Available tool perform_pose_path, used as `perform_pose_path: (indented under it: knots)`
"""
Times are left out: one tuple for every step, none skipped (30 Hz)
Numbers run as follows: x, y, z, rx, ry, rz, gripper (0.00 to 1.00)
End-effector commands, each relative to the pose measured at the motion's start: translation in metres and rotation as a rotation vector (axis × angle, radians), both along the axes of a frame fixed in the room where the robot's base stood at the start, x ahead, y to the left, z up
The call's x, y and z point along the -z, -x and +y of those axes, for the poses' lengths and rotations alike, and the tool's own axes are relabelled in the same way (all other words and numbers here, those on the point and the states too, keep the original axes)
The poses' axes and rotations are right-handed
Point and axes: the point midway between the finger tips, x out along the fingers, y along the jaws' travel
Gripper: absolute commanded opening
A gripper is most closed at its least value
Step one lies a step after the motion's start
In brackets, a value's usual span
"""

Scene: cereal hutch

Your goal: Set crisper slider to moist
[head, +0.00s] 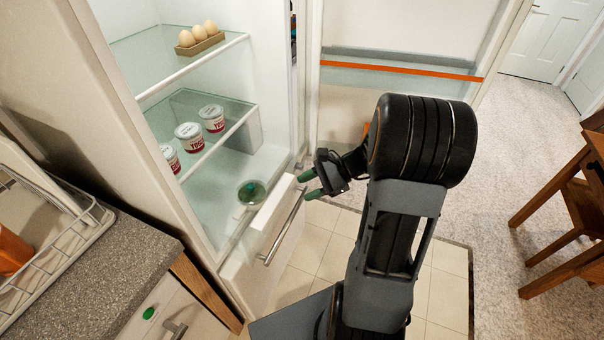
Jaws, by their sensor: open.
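The fridge (178,190) stands open at the left. A white drawer front with a metal bar handle (282,229) is at its bottom, and I cannot tell for sure whether this is the crisper. I cannot make out the crisper slider or its setting in the head view. My gripper (310,185) is open and empty, with green fingertips pointing left. It appears near the upper right end of the drawer front and handle. I cannot tell whether it touches anything.
Eggs (199,38) and several yogurt tubs (189,136) sit on glass shelves. A round green-topped container (251,192) is low inside. The open fridge door (400,55) stands behind my arm. A counter (95,265) is at left, a wooden chair (570,200) at right.

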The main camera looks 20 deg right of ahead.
Motion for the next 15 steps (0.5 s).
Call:
perform_pose_path:
  knots:
    - [0.019,-0.009,-0.02,0.115,-0.112,0.034,0.45]
    - [0.024,-0.015,-0.031,0.176,-0.173,0.043,0.45]
    - [0.031,-0.021,-0.046,0.251,-0.25,0.054,0.45]
    - [0.036,-0.024,-0.057,0.303,-0.301,0.059,0.45]
    - [0.041,-0.027,-0.067,0.351,-0.351,0.063,0.45]
    - [0.046,-0.03,-0.08,0.41,-0.409,0.064,0.45]
    - [0.05,-0.032,-0.09,0.449,-0.447,0.064,0.45]
    - [0.054,-0.033,-0.098,0.483,-0.483,0.063,0.45]
    - [0.058,-0.034,-0.108,0.523,-0.521,0.061,0.45]
    - [0.061,-0.034,-0.114,0.549,-0.547,0.058,0.45]
    - [0.063,-0.034,-0.12,0.57,-0.569,0.056,0.45]
    - [0.066,-0.035,-0.125,0.593,-0.592,0.053,0.45]
    - [0.067,-0.036,-0.128,0.607,-0.606,0.052,0.45]
    - [0.068,-0.037,-0.13,0.619,-0.617,0.05,0.45]
    - [0.069,-0.039,-0.131,0.627,-0.627,0.048,0.45]
